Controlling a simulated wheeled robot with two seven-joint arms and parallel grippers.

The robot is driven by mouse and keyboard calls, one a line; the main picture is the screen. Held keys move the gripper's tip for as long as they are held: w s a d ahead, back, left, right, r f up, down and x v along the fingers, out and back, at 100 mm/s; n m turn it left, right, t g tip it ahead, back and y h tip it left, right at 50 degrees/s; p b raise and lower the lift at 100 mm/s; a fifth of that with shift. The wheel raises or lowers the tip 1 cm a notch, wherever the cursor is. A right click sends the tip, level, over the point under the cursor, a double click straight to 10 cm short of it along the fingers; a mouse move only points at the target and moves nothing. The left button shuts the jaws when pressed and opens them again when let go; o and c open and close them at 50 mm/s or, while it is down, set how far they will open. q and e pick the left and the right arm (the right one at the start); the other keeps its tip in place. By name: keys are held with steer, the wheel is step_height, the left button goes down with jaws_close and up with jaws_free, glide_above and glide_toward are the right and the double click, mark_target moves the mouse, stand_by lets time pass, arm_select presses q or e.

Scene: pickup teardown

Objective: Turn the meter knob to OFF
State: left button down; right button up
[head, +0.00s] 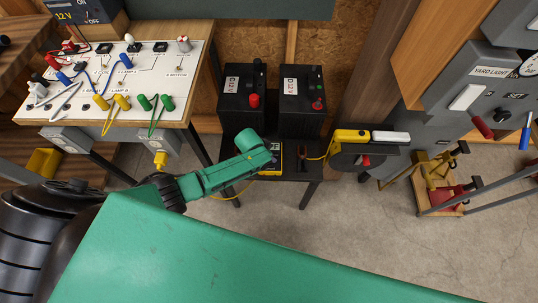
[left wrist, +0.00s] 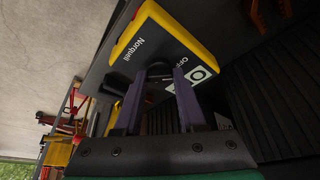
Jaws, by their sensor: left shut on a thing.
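The meter (head: 275,158) is a yellow-edged black instrument on the small black table, mostly covered by my left gripper (head: 263,157) in the head view. In the left wrist view the meter (left wrist: 150,42) shows a dark face marked "Norquell" and a white patch with the letters "OFF" beside it. My left gripper (left wrist: 167,76) has its two purple fingers against the meter's face, shut on the knob. My right gripper is not in view.
Two black 12 V batteries (head: 241,90) (head: 302,88) stand behind the meter on the black table (head: 290,168). A yellow-and-black device (head: 352,135) is to the right. A white wired panel (head: 125,75) is at left.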

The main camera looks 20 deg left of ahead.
arm_select(q)
steer(key=shift+c, duration=2.4)
jaws_free()
steer(key=p+v, duration=0.4)
steer(key=v, duration=1)
steer(key=shift+r, duration=0.25)
steer(key=shift+s+a, duration=0.15)
